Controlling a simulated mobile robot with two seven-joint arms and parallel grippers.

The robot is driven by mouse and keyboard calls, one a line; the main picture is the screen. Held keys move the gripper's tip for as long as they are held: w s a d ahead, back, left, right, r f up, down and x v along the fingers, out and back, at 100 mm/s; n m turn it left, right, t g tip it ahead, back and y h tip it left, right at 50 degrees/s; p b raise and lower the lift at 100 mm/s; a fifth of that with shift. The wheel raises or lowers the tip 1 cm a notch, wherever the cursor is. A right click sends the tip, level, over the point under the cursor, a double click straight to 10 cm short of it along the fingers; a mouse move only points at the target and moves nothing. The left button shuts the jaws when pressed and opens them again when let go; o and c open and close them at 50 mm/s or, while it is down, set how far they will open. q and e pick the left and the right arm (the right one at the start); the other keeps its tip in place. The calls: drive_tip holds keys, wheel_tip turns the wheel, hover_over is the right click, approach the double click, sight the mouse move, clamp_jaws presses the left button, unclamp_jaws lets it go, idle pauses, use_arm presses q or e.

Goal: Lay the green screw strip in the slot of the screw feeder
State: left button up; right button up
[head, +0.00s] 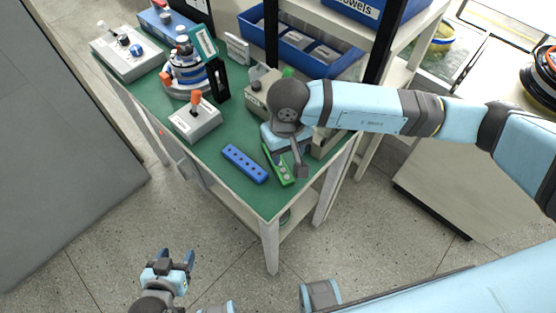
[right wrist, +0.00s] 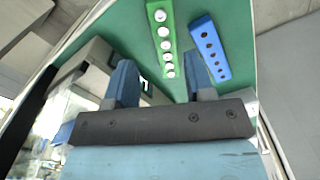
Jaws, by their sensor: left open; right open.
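The green screw strip (head: 284,178) lies near the front corner of the green-topped table, partly hidden by my right gripper in the head view. In the right wrist view the strip (right wrist: 163,42) shows a row of several pale screws or holes. My right gripper (head: 286,158) is open above the strip; its spread fingers (right wrist: 160,78) hold nothing, and the strip's end lies in the gap between them in the picture. A beige device (head: 258,90), perhaps the screw feeder, is partly hidden behind my right arm; its slot cannot be made out. My left gripper (head: 176,262) is open and empty, away from the table.
A blue strip with holes (head: 245,164) lies beside the green one, also in the right wrist view (right wrist: 209,48). A box with an orange knob (head: 195,120), a round blue-white fixture (head: 186,70) and blue bins (head: 300,48) stand farther back.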

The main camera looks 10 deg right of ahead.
sight(284, 172)
wheel_tip(284, 172, down, 4)
drive_tip(key=shift+r, duration=0.15)
drive_tip(key=shift+a+f+p, duration=0.2)
drive_tip(key=shift+f+p, duration=0.65)
drive_tip(key=shift+f, duration=1.9)
drive_tip(key=shift+c, duration=0.2)
drive_tip(key=c, duration=0.7)
drive_tip(key=shift+c, duration=0.2)
drive_tip(key=shift+r, duration=0.15)
